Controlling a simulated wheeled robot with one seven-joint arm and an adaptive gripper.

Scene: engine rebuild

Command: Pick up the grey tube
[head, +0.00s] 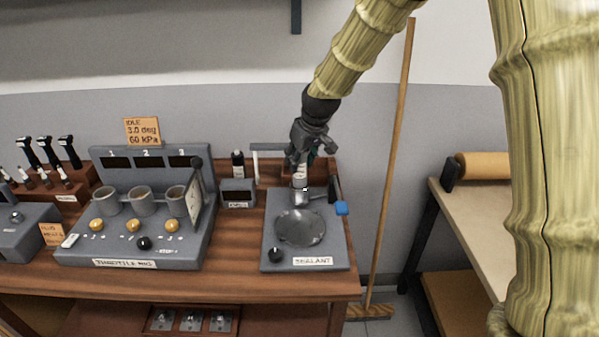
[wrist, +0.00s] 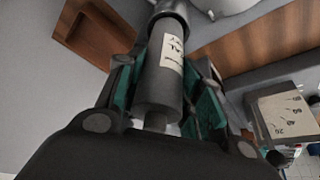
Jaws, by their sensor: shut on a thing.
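The grey tube (wrist: 157,77) is between the fingers of my gripper (wrist: 165,85) in the wrist view, with a pale printed label on its side. My gripper is shut on it, with the green finger pads on either side. In the head view my gripper (head: 303,160) is above the back of the sealant station (head: 335,255). Only the tube's lower part (head: 300,183) shows there, over a small grey cup-like part; I cannot tell whether the two touch.
The sealant station has a round metal dish (head: 300,228), a black knob (head: 276,255) and a blue-tipped tool (head: 341,208). The throttle rig (head: 135,262) stands to the left. A broom (head: 396,150) leans by the wall, right of the wooden bench (head: 225,280). Another table (head: 480,220) is further right.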

